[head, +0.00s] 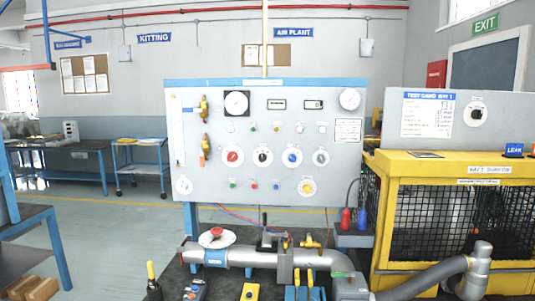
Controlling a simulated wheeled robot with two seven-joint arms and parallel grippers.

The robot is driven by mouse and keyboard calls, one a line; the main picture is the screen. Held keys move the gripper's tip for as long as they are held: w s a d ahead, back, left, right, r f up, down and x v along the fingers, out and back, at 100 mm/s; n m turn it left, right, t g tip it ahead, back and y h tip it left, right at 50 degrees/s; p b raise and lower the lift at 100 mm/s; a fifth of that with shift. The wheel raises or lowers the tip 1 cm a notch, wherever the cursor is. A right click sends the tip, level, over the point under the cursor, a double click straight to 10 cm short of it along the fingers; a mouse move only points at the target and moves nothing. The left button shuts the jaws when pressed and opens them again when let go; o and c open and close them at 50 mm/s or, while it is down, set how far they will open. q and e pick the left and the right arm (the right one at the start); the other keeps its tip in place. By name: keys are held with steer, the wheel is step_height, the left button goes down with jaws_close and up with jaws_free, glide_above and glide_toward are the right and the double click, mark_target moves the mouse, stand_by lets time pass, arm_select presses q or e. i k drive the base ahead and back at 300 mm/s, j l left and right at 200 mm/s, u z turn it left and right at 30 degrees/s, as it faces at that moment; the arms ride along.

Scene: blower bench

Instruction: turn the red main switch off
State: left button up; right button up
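A red rotary knob (233,156) on a pale round plate sits on the grey upright panel (215,110), left of the middle; it is the panel's only large red knob, and I take it for the red main switch. Its pointer direction is too small to read. Black (263,157), blue (292,157) and grey (321,157) knobs stand in a row to its right. A yellow knob (307,187) is lower right. Neither of my grippers shows in the head view, and nothing touches the red knob.
A grey pipe (255,257) with a red-topped valve (216,235) runs below the panel. A dark bottle-shaped item (152,282) and several tools lie at the near edge. A yellow mesh cage (440,222) stands at right. The space before the panel's knobs looks clear.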

mark_target(232, 156)
steer(key=i+l+u, duration=0.1)
steer(key=i+l, duration=0.85)
